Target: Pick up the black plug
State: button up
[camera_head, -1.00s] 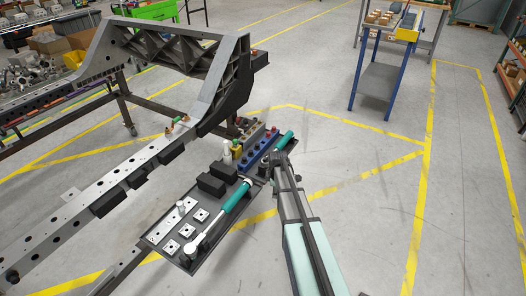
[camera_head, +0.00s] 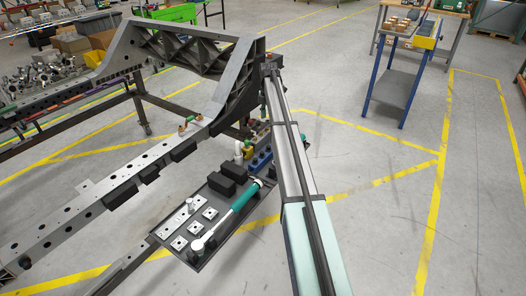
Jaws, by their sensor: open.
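I cannot make out for sure which dark part is the black plug. Two black blocks lie side by side on the dark tray (camera_head: 228,238), the nearer block (camera_head: 221,186) and the farther block (camera_head: 235,172). A small dark part shows at the upper right end of the chassis frame (camera_head: 242,88). My gripper (camera_head: 269,69) is at the far end of my raised arm, in front of or beside that end of the frame. It is small and dark against the frame, and its fingers and any contact are hard to see. My arm hides the tray's right end.
On the tray are a green-handled wrench (camera_head: 236,207), square metal plates (camera_head: 195,228) and a blue block (camera_head: 258,160). A rail (camera_head: 85,206) with black blocks runs left. A blue-legged table (camera_head: 397,75) stands upper right. The floor between is clear.

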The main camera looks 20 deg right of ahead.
send_over(268, 146)
notch_tip(268, 146, down, 12)
jog(key=shift+w+d+r+p, duration=0.1)
jog(key=shift+w+r+p, duration=0.05)
jog(key=shift+r+p, duration=0.15)
jog(key=shift+s+f, duration=0.2)
jog(key=shift+f, duration=2.45)
jog(key=c, duration=0.9)
